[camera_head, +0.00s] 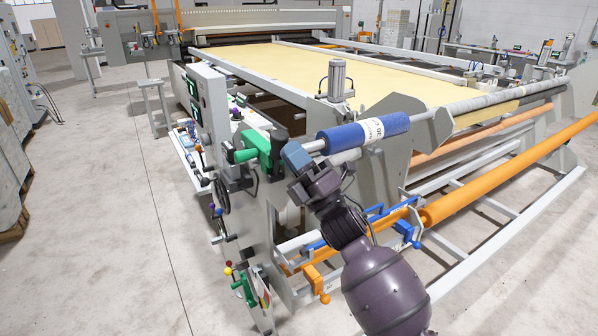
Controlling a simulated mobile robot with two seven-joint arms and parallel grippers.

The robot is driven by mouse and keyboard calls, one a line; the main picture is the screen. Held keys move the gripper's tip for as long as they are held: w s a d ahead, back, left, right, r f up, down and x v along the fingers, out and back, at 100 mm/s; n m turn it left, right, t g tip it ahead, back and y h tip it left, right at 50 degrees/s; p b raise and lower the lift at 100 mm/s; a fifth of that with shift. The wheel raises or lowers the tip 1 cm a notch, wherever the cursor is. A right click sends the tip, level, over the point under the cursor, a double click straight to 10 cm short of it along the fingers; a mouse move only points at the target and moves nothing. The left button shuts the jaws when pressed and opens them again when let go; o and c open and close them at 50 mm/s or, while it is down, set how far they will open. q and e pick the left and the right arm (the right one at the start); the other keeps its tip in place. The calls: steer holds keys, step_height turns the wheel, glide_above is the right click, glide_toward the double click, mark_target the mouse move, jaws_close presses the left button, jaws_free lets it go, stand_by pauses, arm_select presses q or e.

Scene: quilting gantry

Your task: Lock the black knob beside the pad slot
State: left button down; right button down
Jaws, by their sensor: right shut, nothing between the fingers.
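My right arm comes in from the lower right, and its gripper (296,157) is shut and empty in front of the machine's near end. It is close to the right of a green clamp-like part (258,147) with a dark piece (279,140) behind it. I cannot tell whether they touch. A black round handwheel (221,197) sits on the machine's left side. I cannot make out for sure which dark part is the black knob, nor the pad slot; my wrist may hide part of that area. My left gripper is not in view.
A blue roll (365,132) on a shaft lies just right of my gripper. A blue-handled orange bar (378,222) runs below, beside my forearm. The yellow-covered quilting bed (320,72) stretches behind. Open grey floor (110,240) lies to the left.

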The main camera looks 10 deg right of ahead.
mark_target(288, 136)
steer(key=shift+w+a+r+b, duration=0.3)
steer(key=shift+w+r, duration=0.1)
steer(key=shift+w, duration=0.15)
steer(key=shift+w+a+r+b, duration=0.25)
steer(key=shift+w+r, duration=0.1)
steer(key=shift+w, duration=0.2)
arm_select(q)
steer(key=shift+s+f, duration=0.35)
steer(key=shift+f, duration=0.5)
arm_select(e)
steer(key=shift+r, duration=0.25)
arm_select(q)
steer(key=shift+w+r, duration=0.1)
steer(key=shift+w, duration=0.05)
arm_select(e)
steer(key=shift+d, duration=0.15)
